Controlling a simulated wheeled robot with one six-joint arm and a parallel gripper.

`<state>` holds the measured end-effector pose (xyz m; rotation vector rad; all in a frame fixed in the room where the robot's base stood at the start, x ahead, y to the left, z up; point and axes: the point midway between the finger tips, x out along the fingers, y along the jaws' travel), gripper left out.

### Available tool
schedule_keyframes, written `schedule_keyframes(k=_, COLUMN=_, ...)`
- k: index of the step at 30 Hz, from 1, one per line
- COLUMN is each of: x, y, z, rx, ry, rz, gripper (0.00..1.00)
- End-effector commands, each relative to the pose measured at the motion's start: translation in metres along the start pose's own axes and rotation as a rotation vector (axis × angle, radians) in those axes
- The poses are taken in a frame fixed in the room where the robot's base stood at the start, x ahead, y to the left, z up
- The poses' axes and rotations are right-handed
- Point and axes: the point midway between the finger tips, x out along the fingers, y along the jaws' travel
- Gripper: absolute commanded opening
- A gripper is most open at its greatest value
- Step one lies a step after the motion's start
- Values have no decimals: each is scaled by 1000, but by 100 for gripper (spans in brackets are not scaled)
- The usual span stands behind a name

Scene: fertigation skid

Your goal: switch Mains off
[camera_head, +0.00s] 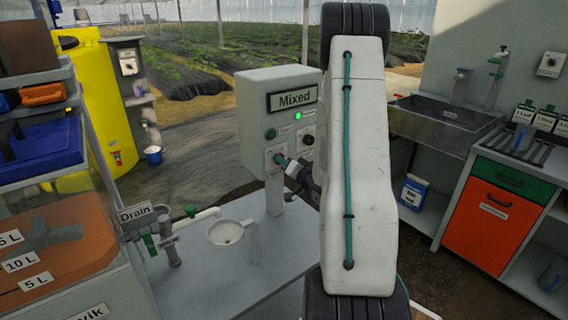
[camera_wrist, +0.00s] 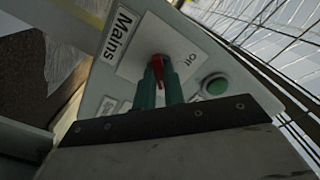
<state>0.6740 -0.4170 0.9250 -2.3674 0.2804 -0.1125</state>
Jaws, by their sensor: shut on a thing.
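The grey control box (camera_head: 255,112) stands at the bench's back edge in the head view, with a "Mixed" sign and a lit green lamp (camera_head: 298,116). The red Mains knob (camera_wrist: 159,67) sits on this plate. My gripper (camera_head: 281,160) is at the lower left of the box front. In the wrist view its green fingers are shut on the knob, one on each side. The fingers hide part of the knob, so its exact setting is hard to read.
A green button (camera_wrist: 215,86) sits right of the knob in the wrist view. A drain pipe with a green valve and a round bowl (camera_head: 225,233) stand on the bench left of my arm. A sink (camera_head: 440,118) and cabinet are at the right.

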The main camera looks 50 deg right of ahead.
Motion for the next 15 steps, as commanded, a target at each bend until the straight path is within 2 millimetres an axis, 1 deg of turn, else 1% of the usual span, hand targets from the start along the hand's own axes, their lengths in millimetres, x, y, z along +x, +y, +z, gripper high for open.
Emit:
schedule_keyframes(k=8, x=0, y=0, z=0, rx=-143, ry=-1, rz=1, gripper=0)
schedule_keyframes(k=15, x=0, y=0, z=0, rx=-358, ry=-1, rz=1, gripper=0)
